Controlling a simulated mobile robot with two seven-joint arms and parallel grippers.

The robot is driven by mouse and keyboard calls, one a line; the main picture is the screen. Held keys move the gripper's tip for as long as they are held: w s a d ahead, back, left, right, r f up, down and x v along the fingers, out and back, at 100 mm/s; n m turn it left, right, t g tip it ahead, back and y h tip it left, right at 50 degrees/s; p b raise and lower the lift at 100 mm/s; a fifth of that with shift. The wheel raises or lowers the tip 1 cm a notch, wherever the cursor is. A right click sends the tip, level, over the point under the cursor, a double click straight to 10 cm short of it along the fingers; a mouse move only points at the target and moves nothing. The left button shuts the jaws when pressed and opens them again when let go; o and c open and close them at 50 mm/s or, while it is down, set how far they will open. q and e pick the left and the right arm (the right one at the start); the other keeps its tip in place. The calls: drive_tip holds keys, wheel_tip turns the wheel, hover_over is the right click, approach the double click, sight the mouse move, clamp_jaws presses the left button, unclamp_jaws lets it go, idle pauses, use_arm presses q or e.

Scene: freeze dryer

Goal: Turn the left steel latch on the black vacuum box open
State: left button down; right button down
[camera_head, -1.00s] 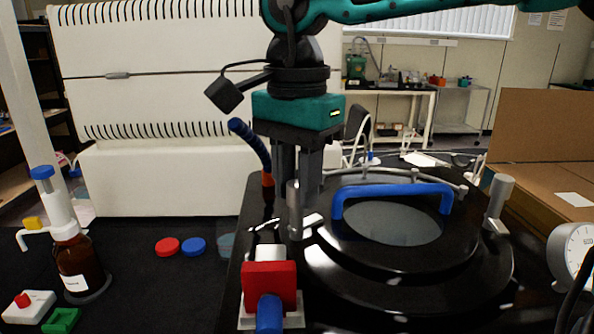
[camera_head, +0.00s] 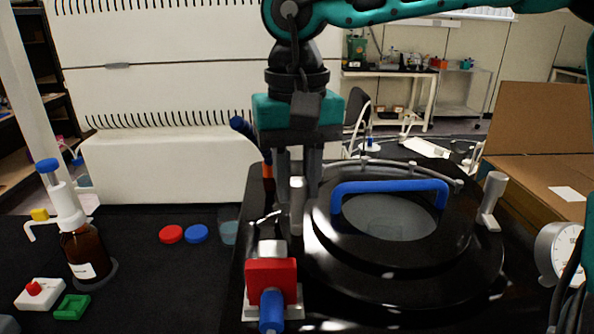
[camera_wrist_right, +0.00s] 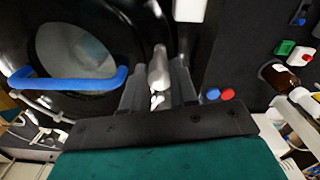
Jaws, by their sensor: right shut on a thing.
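The black vacuum box (camera_head: 345,298) has a round lid with a blue handle (camera_head: 390,187) and a window. The left steel latch (camera_head: 297,212) is an upright grey post at the lid's left side. My right gripper (camera_head: 297,178) points down, shut on the latch's upper part. In the right wrist view, the latch (camera_wrist_right: 159,68) lies between the two fingers of the gripper (camera_wrist_right: 158,88). The fingers hide part of the latch in the head view. The right steel latch (camera_head: 491,198) stands upright at the lid's other side. My left gripper is out of view.
A red valve block (camera_head: 271,277) with a blue knob stands at the box's front left. A pressure gauge (camera_head: 562,250) is at the right. A brown bottle (camera_head: 84,254), red cap (camera_head: 171,234) and blue cap (camera_head: 196,234) stand left on the dark bench.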

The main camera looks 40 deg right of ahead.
drive_tip(key=shift+n, duration=1.3)
drive_tip(key=shift+n+p, duration=0.3)
drive_tip(key=c, duration=0.9)
unclamp_jaws()
drive_tip(key=shift+r, duration=0.1)
wheel_tip(320, 180, up, 13)
drive_tip(key=shift+f+p, duration=0.1)
drive_tip(key=shift+p, duration=0.2)
drive_tip(key=shift+s+f, duration=0.1)
